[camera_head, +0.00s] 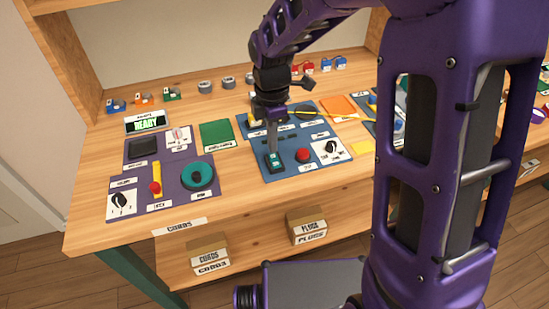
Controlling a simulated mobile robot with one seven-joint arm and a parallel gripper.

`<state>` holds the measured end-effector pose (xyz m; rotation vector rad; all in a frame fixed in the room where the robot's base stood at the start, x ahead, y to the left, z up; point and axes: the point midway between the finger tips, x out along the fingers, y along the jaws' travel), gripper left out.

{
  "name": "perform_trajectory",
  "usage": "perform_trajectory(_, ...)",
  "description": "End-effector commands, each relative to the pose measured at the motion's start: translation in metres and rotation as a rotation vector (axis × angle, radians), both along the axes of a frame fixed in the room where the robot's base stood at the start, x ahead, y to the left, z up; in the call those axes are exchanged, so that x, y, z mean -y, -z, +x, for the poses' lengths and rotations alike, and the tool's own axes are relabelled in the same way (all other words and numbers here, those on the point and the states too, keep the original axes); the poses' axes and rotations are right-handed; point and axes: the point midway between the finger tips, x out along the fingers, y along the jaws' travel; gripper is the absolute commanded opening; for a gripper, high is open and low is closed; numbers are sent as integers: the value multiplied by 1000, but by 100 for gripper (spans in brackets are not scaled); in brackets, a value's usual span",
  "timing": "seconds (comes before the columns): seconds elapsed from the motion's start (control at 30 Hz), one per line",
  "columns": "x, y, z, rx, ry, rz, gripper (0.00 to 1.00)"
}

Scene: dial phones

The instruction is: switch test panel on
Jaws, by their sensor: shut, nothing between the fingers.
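My gripper (273,150) is shut and empty, pointing down over the blue panel (288,170) in the middle of the wooden bench. Its tip is at or just above a dark green rocker-like switch (275,163) near the panel's front left. I cannot tell whether they touch or which way the switch is set. A red round button (303,155) and a white plate with a black knob (330,149) are to its right. The panel's small labels are too small to read, so I cannot confirm it is the test panel. My gripper and wrist hide part of its back.
A purple panel (145,172) with a teal dial (197,176) lies at left, below a green "READY" display (147,123). Small coloured parts line the bench's back. Boxes labelled CORDS (209,257) and PLUGS (307,228) sit on the lower shelf. My arm hides much of the right.

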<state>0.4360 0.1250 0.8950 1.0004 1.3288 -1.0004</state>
Motion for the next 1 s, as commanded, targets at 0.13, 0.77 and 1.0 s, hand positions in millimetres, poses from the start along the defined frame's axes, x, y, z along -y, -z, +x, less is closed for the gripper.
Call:
perform_trajectory(0.13, 0, 0, 0, 0, 0, 0, 0)
perform_trajectory(0.77, 0, 3, 0, 0, 0, 0, 0)
perform_trajectory(1.0, 0, 7, 0, 0, 0, 0, 0)
